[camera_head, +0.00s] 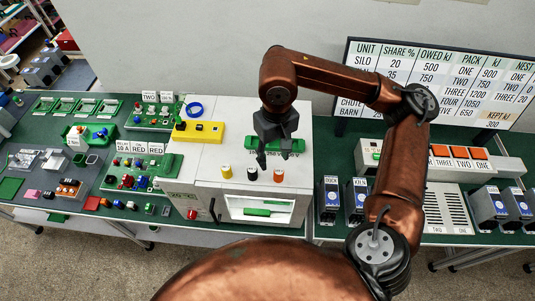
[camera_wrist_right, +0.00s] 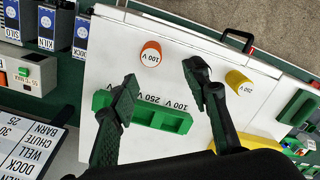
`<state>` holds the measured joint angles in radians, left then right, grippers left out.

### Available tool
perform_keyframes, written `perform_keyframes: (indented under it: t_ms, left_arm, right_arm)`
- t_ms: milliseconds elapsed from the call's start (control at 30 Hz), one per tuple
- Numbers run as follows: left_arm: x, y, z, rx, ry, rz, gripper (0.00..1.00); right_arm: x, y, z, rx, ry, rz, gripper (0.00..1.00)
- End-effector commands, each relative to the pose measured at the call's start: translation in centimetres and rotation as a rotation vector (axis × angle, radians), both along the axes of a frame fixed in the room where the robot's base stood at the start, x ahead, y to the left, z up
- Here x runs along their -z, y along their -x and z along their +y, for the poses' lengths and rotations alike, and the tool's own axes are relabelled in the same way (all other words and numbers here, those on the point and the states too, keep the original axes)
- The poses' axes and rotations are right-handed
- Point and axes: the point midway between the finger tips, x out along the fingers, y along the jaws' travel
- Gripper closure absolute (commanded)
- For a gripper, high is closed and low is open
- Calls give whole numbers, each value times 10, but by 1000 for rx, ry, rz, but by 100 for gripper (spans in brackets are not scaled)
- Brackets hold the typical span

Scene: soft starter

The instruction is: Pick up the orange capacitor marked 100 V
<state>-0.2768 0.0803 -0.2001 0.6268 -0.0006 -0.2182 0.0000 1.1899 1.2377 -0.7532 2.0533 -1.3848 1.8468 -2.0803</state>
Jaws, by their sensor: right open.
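The orange capacitor (camera_head: 278,175) stands on the white cabinet top, rightmost of three small cylinders. In the right wrist view the orange capacitor (camera_wrist_right: 151,52) reads 100 V and stands ahead of the fingers, left of centre. The yellow capacitor (camera_head: 226,171) is leftmost; it also shows in the wrist view (camera_wrist_right: 240,82). The black capacitor (camera_head: 252,173) is between them, and in the wrist view my finger seems to cover it. My right gripper (camera_head: 262,160) is open and empty, above and behind the capacitors; its fingers also show in the wrist view (camera_wrist_right: 160,90). My left gripper is out of view.
A green slotted holder (camera_wrist_right: 155,113) labelled 100 V and 250 V lies below my fingers. Blue-fronted boxes (camera_head: 328,200) stand to the right. A sign board (camera_head: 440,80) stands behind.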

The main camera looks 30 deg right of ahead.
Motion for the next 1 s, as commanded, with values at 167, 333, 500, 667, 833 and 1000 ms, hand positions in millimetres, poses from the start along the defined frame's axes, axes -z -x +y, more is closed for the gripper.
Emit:
perform_keyframes:
  t_ms: [167,333,500,667,833,1000]
  left_arm:
    - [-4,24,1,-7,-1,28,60]
    - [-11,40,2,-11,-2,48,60]
    - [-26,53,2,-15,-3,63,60]
    - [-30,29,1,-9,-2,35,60]
    - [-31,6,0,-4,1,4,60]
    - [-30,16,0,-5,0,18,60]
  right_arm:
    - [14,5,-4,-5,12,-3,57]
    - [32,2,-7,-1,10,3,57]
    - [57,4,-11,-3,9,7,57]
    - [74,3,-10,-4,8,5,57]
    - [78,2,-9,-6,7,2,57]
    - [77,2,-9,-6,7,2,62]
